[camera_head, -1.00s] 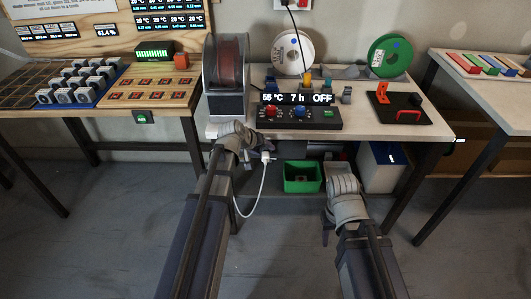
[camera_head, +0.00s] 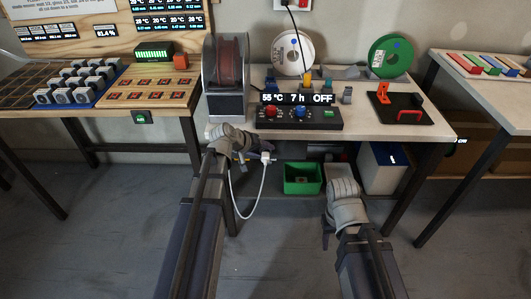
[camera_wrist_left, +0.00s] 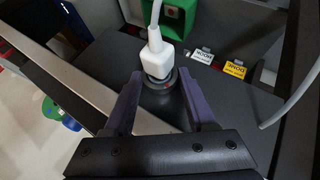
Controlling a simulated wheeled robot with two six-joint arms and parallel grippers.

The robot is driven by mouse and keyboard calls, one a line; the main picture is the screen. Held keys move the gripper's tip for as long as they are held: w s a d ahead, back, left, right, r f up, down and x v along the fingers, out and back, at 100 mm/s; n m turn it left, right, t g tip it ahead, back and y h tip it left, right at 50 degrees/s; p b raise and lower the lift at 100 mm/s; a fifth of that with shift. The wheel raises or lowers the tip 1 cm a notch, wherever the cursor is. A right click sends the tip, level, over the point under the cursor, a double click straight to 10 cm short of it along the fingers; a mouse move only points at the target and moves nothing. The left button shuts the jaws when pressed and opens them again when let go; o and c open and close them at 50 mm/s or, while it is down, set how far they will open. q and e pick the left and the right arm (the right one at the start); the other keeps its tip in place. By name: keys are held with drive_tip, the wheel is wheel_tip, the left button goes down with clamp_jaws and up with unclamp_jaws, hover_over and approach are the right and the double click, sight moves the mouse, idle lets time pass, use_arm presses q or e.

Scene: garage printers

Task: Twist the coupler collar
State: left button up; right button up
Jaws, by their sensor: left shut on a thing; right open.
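A white plug (camera_wrist_left: 158,55) with a white cable sits in a dark round collar (camera_wrist_left: 161,82) in the left wrist view. My left gripper (camera_wrist_left: 161,88) is shut on the collar, one finger on each side of it. In the head view the white plug (camera_head: 267,158) shows just right of my left gripper (camera_head: 246,156), below the front edge of the middle table. The collar is too small to make out there. My right gripper (camera_head: 327,232) hangs low in front of the table, open and apart from everything; its fingertips are hard to see.
The middle table (camera_head: 375,125) carries a control box (camera_head: 300,118) reading "55 °C 7 h OFF", spools and a black mat. A green bin (camera_head: 302,178) stands beneath it. The white cable (camera_head: 247,216) hangs in a loop beside my left arm. The floor in front is clear.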

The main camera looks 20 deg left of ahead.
use_arm(q)
drive_tip(key=shift+f, duration=0.1)
drive_tip(key=shift+b, duration=0.35)
drive_tip(key=shift+h+b, duration=0.3)
drive_tip(key=shift+h, duration=0.2)
drive_tip(key=o, duration=0.9)
drive_tip(key=shift+a+t+b, duration=0.1)
drive_tip(key=shift+t+b, duration=0.2)
drive_tip(key=o, duration=0.5)
drive_tip(key=shift+o, duration=0.2)
